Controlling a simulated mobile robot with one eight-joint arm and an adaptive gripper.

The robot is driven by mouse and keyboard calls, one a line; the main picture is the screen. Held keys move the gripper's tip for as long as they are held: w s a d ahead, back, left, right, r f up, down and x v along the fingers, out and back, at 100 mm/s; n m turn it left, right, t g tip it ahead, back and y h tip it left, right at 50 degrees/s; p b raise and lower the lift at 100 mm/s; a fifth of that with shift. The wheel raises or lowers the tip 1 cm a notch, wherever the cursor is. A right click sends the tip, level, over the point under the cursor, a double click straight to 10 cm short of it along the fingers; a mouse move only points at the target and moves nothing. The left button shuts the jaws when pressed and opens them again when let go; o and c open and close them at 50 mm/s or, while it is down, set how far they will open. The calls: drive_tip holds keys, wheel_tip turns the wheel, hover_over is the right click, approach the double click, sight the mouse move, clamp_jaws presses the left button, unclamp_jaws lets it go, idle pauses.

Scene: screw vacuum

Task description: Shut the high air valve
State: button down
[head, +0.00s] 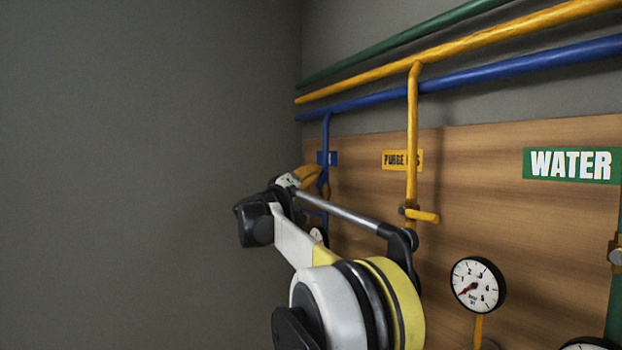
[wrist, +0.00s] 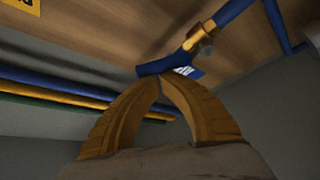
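The air valve's blue handle (wrist: 163,66) shows in the wrist view, slanting away from a brass valve body (wrist: 203,44) on a blue pipe (wrist: 236,9). My gripper (wrist: 160,79) has its two orange-brown fingers closed until their tips meet or nearly meet. The tips are right at the handle and overlap its lower edge in the picture; I cannot tell whether they touch it. Nothing shows between the fingers. In the head view my gripper (head: 308,178) is at the blue drop pipe (head: 326,132), and my arm hides most of the valve.
A yellow purge-gas pipe (head: 412,150) with a yellow handle (head: 424,216) stands just right of my arm. A pressure gauge (head: 478,284) and a green WATER sign (head: 571,165) are farther right on the wooden panel (head: 480,190). Left of my arm is bare grey wall.

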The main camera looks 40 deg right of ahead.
sight(321, 185)
drive_tip(key=m+g, duration=0.1)
drive_tip(key=m, duration=0.1)
drive_tip(key=s+f+m+g+h+b, duration=0.1)
drive_tip(key=m, duration=0.1)
drive_tip(key=s+m+g+h, duration=0.1)
drive_tip(key=m, duration=0.1)
drive_tip(key=shift+a+f+m+g, duration=0.25)
drive_tip(key=shift+f+m+g, duration=0.1)
drive_tip(key=shift+m+g, duration=0.05)
drive_tip(key=m+g, duration=0.1)
drive_tip(key=m, duration=0.1)
drive_tip(key=s+f+m+g+b, duration=0.1)
drive_tip(key=m, duration=0.1)
drive_tip(key=m+g, duration=0.2)
drive_tip(key=shift+s+a+f, duration=0.15)
drive_tip(key=shift+f, duration=0.2)
drive_tip(key=shift+s+f+g, duration=0.15)
drive_tip(key=shift+f+g, duration=0.15)
drive_tip(key=shift+f+b, duration=0.1)
drive_tip(key=shift+b, duration=0.2)
